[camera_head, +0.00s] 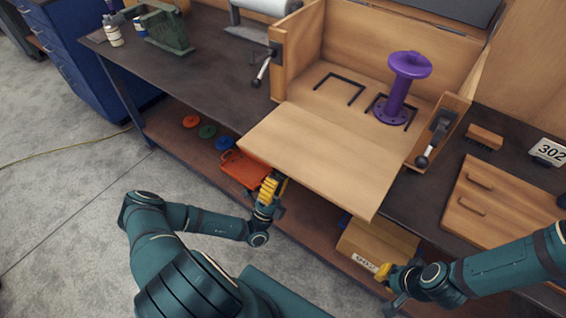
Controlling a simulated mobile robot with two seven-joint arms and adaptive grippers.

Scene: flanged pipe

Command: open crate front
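The wooden crate (340,48) stands on the workbench with its front panel (325,155) folded down and out, roughly flat over the bench's front edge. A purple flanged pipe (400,90) stands upright inside, by one of the black brackets on the crate floor. A lever latch with a black knob sits on the left wall (262,72) and another on the right wall (433,140). My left gripper (272,186) is below and in front of the panel's left part, apart from the latches. My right gripper (383,273) is low, in front of the bench's lower shelf. Neither finger gap is clear.
A wooden board with two handles (490,200), a brush (484,137) and a 302 sign (548,152) lie on the bench at right. A green vise-like object (167,30) and bottles stand at left. An orange case (243,168) and a cardboard box (375,245) are on the lower shelf.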

